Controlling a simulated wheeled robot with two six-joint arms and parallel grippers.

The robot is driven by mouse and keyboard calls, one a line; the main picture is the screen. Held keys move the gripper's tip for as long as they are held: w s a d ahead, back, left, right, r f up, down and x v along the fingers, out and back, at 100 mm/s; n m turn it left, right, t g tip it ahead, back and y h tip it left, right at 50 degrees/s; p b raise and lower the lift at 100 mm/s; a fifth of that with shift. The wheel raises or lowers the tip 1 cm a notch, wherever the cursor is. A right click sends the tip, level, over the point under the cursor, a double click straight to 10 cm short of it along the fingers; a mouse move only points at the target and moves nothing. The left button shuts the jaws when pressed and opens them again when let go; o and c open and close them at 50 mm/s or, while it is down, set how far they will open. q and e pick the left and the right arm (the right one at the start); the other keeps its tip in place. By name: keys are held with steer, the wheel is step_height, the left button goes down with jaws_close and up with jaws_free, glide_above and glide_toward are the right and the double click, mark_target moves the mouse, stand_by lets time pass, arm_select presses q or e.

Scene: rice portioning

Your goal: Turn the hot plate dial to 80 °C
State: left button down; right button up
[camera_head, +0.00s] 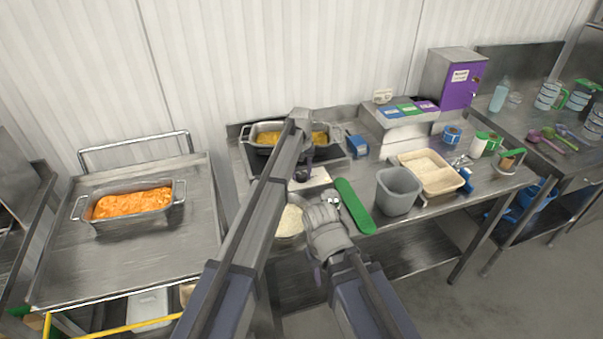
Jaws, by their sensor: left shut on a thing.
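The hot plate (336,158) is at the back left of the middle steel table, with a metal pan (247,135) of yellow food on it. My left gripper (302,174) points down at the front edge of the hot plate, above a pale panel (317,181). It is shut on what appears to be the dial, which the gripper hides. I cannot read the dial's setting. My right gripper (331,204) is lower in the picture, near the left side of a green tool (355,207). Its fingers are too unclear to tell whether they are open.
A round container of white rice (290,222) is partly behind my arms. A pan of orange food (133,203) is on the left table.

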arm_select(q)
steer(key=m, duration=0.5)
steer(key=shift+m, duration=0.3)
steer(key=m, duration=1.2)
steer(key=shift+m, duration=0.3)
steer(key=m, duration=0.5)
steer(key=shift+m, duration=0.4)
steer(key=shift+c, duration=1.5)
jaws_free()
steer(key=shift+r, duration=0.15)
